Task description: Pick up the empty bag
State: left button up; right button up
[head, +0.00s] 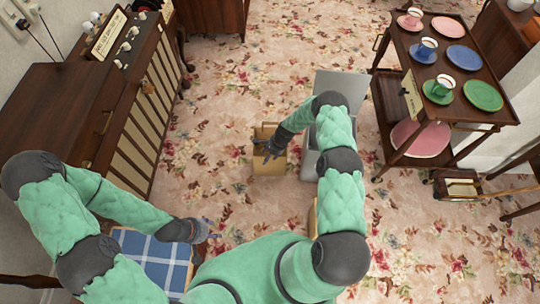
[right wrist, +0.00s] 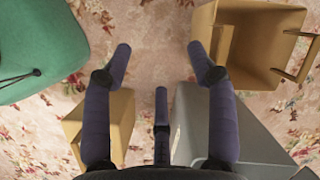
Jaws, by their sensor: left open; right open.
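A tan paper bag (head: 268,165) stands on the carpet in the middle of the head view, left of a grey box. In the right wrist view the bag (right wrist: 262,28) is at the upper right, its mouth open with a handle, and no contents show inside. My right gripper (head: 270,150) is open and overlaps the bag in the head view. In the right wrist view its fingers (right wrist: 160,60) are spread with nothing between them; one overlaps the bag's near edge. My left gripper (head: 206,232) is open and empty, near a blue checked cloth.
The grey box (head: 309,164) stands close beside the bag. A second tan item (head: 312,218) is partly hidden by my right arm. The checked cloth (head: 165,252) is at lower left. A wooden cabinet (head: 130,110) stands left, a dish cart (head: 415,35) right.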

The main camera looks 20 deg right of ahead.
jog(key=w+d+f+m+b, duration=0.1)
jog(key=w+d+f+m, duration=0.15)
jog(key=d, duration=0.25)
jog(key=w+d+f+m+b, duration=0.1)
jog(key=w+d+m, duration=0.3)
jog(key=d, duration=0.2)
jog(key=shift+t, duration=0.3)
jog(key=shift+b+x, duration=2.65)
jog(key=shift+x, duration=2.8)
jog(key=shift+a+r, duration=0.15)
jog(key=shift+a, duration=0.05)
grip_shut()
